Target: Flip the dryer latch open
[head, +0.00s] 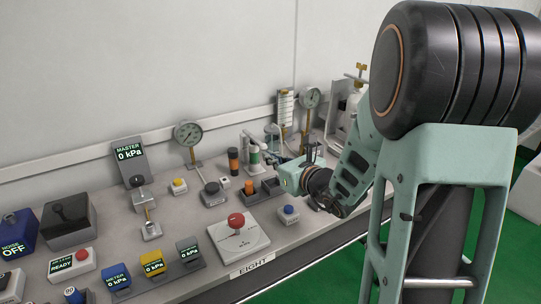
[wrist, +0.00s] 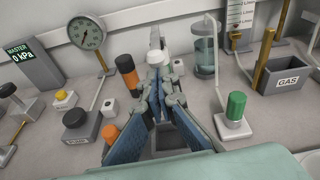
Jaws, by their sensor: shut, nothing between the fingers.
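No part is labelled as the dryer, so I cannot tell for sure which piece is its latch. In the wrist view a grey upright lever-like part (wrist: 155,38) stands just beyond my fingertips, with a white round cap (wrist: 155,58) in front of it. A clear cylinder (wrist: 205,55) with a thin tube stands to the right of them. My gripper (wrist: 159,80) is shut and empty, its fingertips together in front of the white cap. I cannot tell whether they touch it. The fingers hide the cap's lower part. In the head view my arm hides part of this area.
A black-and-orange cylinder (wrist: 127,72) stands close left of the fingers. A green-capped post (wrist: 235,108) stands to the right. A pressure gauge (wrist: 86,32) is behind left, a GAS box (wrist: 286,80) at right.

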